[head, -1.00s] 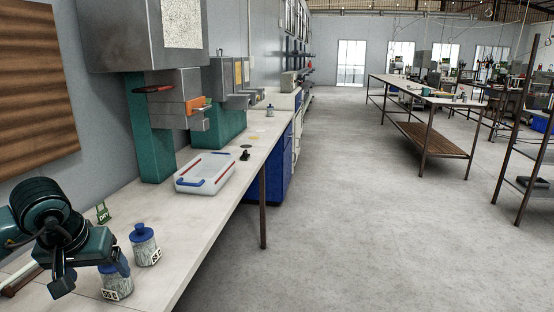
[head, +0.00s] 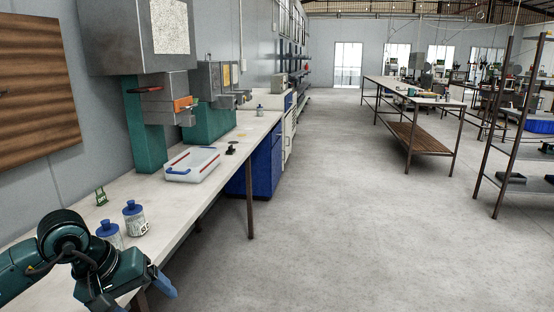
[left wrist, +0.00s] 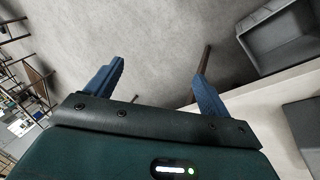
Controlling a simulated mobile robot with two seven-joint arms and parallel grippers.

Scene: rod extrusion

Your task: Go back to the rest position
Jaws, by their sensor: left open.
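My left gripper (head: 128,296) is at the lower left of the head view, past the front edge of the bench and near its near end. My right gripper is in neither view. Two jars with blue lids stand on the bench: one jar (head: 135,220) is in full view, and the other jar (head: 110,236) is partly hidden behind my left arm. My gripper is apart from both.
The long white bench (head: 180,222) runs along the left wall. A wide grey floor (head: 340,215) is free to the right. A shelf rack (head: 515,150) stands at far right.

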